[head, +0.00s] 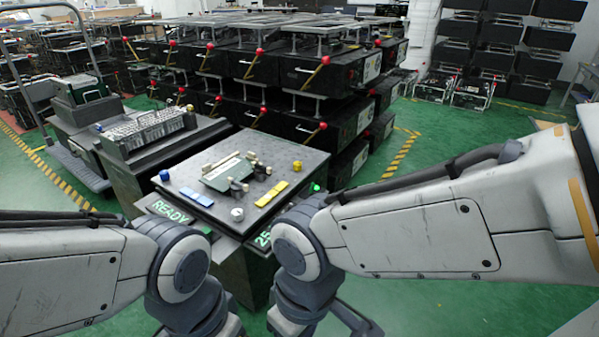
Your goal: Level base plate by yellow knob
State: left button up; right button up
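The dark base plate (262,147) sits on a dark pedestal in the centre of the head view. The yellow knob (297,166) is at its right corner. A blue knob (164,175) is at its left corner and a white knob (237,214) at its near corner. I cannot tell from this view whether the plate is level or tilted. My left and right arms reach in low, in front of the pedestal, and bend downward. Both grippers are outside the picture.
A green READY display (171,211) and a number display (263,238) face me. Black cases with red-tipped levers (250,75) stand behind. Green floor (450,140) is clear at right.

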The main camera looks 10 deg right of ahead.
aim_at(298, 165)
jog(key=u, duration=0.55)
jog(key=i, duration=1.1)
jog(key=z, duration=0.5)
jog(key=i, duration=0.35)
jog(key=z, duration=0.45)
